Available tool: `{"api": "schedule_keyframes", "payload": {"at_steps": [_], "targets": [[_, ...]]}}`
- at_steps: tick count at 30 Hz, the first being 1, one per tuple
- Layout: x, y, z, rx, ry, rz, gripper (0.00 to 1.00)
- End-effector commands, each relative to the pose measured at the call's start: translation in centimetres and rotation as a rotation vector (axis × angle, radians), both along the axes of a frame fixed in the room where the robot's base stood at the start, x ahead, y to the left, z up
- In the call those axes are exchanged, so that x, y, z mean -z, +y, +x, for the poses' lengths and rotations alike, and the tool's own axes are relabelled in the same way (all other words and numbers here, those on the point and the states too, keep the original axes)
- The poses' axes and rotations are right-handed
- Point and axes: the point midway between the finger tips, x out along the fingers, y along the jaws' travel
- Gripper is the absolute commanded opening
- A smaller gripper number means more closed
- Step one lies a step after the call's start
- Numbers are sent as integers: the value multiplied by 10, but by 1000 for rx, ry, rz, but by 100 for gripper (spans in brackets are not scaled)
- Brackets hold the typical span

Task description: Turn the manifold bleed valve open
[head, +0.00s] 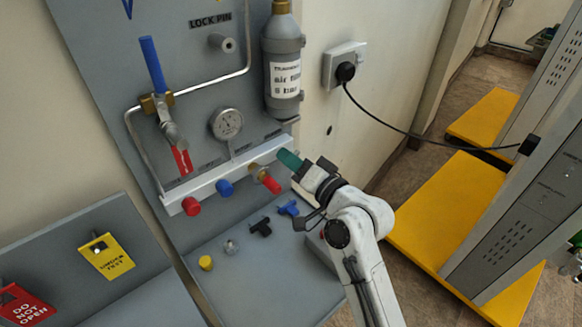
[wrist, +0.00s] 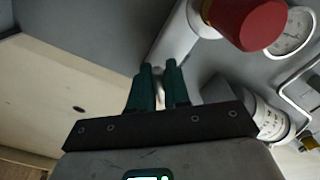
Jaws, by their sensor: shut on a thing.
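The manifold (head: 226,176) is a pale bar across the lower part of the grey panel. My gripper (head: 286,156) reaches its right end from the lower right; its green fingertips cover that end. In the wrist view, the fingers (wrist: 160,78) are nearly together at the end of the pale bar (wrist: 176,45), with a narrow gap between them. They are shut on a small part there, which I take for the manifold bleed valve. The fingers hide that part, so I cannot tell its angle.
A red cap (head: 271,186) on a brass fitting, a blue cap (head: 224,188) and another red cap (head: 192,206) line the manifold. A gauge (head: 227,123) and grey bottle (head: 284,75) are above. Small fittings (head: 261,227) lie on the shelf below. A black cable (head: 400,135) hangs right.

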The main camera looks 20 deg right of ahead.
Motion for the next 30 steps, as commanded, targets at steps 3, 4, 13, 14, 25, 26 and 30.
{"api": "schedule_keyframes", "payload": {"at_steps": [3,4,13,14,25,26,30], "targets": [[7,0,0,-2,-29,-104,0],[7,0,0,-2,-38,-132,0],[8,-1,0,-3,-126,-401,0],[8,-1,0,-3,-134,-427,0],[8,-2,1,-4,-223,-704,0],[8,-2,1,-3,-227,-720,0],[7,-2,1,-5,-247,-784,0]]}}
